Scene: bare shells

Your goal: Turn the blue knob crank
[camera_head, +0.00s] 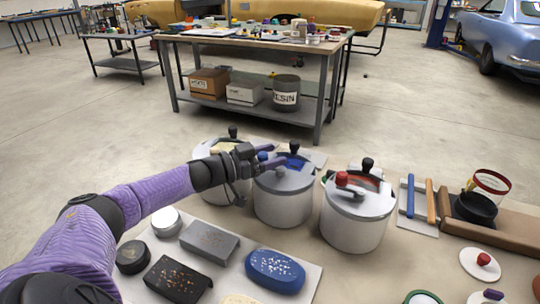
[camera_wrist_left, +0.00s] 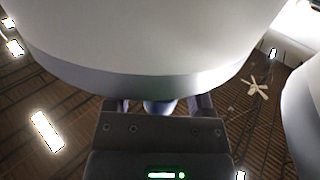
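The middle grey pot (camera_head: 283,205) stands upright on the floor-level surface, with a black knob (camera_head: 294,146) and a blue patch on its lid. The blue knob crank (camera_head: 263,156) is at the left of that lid, partly hidden by my gripper. My left gripper (camera_head: 268,158) is at the blue knob, its purple fingers on either side of it. In the left wrist view, a bit of the blue knob (camera_wrist_left: 158,106) shows between the two spread fingers, with gaps beside it. A large pale rounded surface hides the fingertips there. My right gripper is not in view.
A left pot (camera_head: 214,150) is partly behind my left arm. A right pot (camera_head: 357,225) with a red knob (camera_head: 342,178) stands close by. A blue sponge-like block (camera_head: 275,271) and dark blocks lie in front. A workbench (camera_head: 255,42) stands behind.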

